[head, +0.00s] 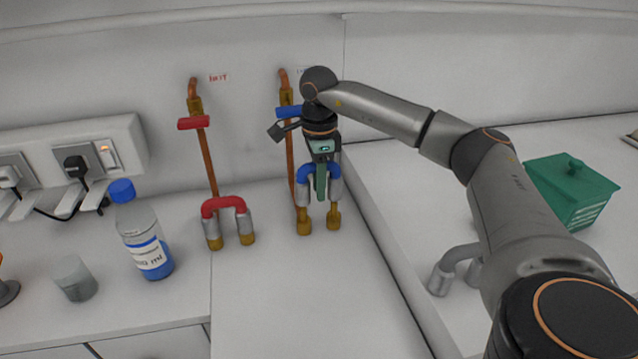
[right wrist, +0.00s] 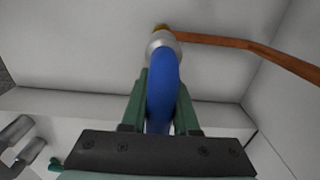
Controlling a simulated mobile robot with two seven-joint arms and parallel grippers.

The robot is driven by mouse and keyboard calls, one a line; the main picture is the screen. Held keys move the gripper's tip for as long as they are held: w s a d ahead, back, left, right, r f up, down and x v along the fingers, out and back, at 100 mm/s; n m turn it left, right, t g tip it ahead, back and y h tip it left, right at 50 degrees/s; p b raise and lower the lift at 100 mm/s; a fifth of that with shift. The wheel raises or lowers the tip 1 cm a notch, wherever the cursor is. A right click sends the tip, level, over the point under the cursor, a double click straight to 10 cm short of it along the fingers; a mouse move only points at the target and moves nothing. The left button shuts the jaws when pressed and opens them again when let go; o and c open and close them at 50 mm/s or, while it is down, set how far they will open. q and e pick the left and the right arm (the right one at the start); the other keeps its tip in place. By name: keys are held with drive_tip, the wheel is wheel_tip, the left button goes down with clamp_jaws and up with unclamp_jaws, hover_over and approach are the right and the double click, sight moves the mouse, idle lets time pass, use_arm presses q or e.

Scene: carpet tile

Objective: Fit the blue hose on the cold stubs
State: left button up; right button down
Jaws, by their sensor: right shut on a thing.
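The blue hose (head: 305,172) is a U-shaped piece with metal sleeves at its two ends, the bend upward. My right gripper (head: 321,185) is shut on its bend from above; the wrist view shows the blue bend (right wrist: 162,85) between green fingers (right wrist: 160,112). The sleeves line up over the two brass cold stubs (head: 304,222) and meet them. More brass shows below these sleeves than below the red hose's. I cannot tell how far the sleeves sit on the stubs. In the wrist view one sleeve (right wrist: 163,42) has brass beyond it. My left gripper is out of view.
A red hose (head: 225,203) sits on the hot stubs to the left. A copper pipe with a blue handle (head: 289,112) rises close behind my right gripper. A bottle (head: 145,240) and cup (head: 74,278) stand left. A grey hose (head: 455,257) and green box (head: 570,190) are right.

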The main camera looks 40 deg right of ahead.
drive_tip(key=shift+f+b, duration=1.15)
drive_tip(key=shift+f, duration=1.35)
drive_tip(key=c, duration=0.6)
unclamp_jaws()
wheel_tip(320, 180, up, 13)
drive_tip(key=shift+f, duration=0.2)
drive_tip(key=shift+f, duration=0.1)
idle(0.4)
